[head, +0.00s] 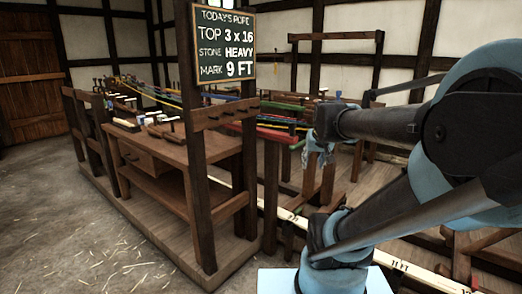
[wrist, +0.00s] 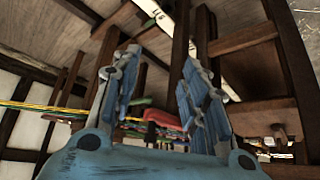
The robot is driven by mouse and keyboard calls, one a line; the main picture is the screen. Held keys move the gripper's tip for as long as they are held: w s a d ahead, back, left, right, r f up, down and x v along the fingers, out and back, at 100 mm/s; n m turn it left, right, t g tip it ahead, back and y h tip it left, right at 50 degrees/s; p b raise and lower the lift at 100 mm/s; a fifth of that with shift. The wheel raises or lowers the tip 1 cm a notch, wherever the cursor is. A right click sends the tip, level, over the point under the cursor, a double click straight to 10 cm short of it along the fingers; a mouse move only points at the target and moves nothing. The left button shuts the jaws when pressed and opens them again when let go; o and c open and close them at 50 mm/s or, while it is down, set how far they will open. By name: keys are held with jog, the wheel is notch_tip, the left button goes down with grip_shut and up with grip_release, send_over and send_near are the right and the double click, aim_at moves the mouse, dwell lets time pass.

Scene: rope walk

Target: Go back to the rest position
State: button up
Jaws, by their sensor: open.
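My gripper (head: 318,155) hangs at the end of my raised arm, right of the middle in the head view. In the wrist view my gripper (wrist: 158,75) shows its two blue jointed fingers spread apart, with nothing held between them. Coloured ropes and dark posts show beyond the fingers there. The task names no object to handle.
A wooden bench (head: 165,150) with small tools stands on a low plank platform at centre left. A chalkboard (head: 227,45) hangs on tall posts. Coloured ropes (head: 275,130) stretch behind. A marked white rail (head: 400,263) runs low at right. Straw-strewn floor (head: 60,220) is clear at left.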

jog(key=s+f+g, duration=0.4)
jog(key=s+f, duration=0.8)
jog(key=s, duration=0.4)
jog(key=shift+s+n+g, duration=0.2)
jog(key=shift+n+g, duration=0.1)
jog(key=shift+a, duration=0.1)
jog(key=shift+w+f, duration=0.2)
jog(key=shift+w, duration=0.25)
dwell(0.4)
